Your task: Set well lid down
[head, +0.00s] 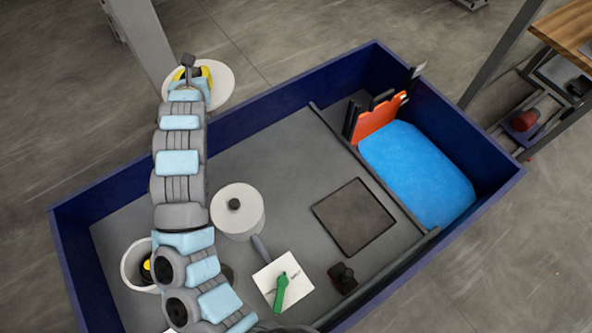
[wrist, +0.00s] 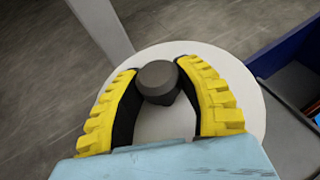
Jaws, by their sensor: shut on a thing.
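The well lid (head: 225,88) is a white round disc with a dark knob. It is at the upper left in the head view, off the floor near the far wall of the blue tub. My gripper (head: 192,72), with yellow fingers, is shut on the knob. In the wrist view the dark knob (wrist: 158,82) sits between the fingertips, with the white disc (wrist: 245,90) spread out beneath them. An open white round well (head: 128,268) stands at the tub's lower left, with something yellow and black inside. My arm partly hides it.
The blue tub (head: 290,92) holds a white cylinder (head: 237,222) with a dark knob, a dark square plate (head: 354,217), a white card with a green handle (head: 281,289), a dark block (head: 343,278) and a blue sheet (head: 418,172) beside an orange part (head: 377,118). A grey post (head: 140,35) stands behind the lid.

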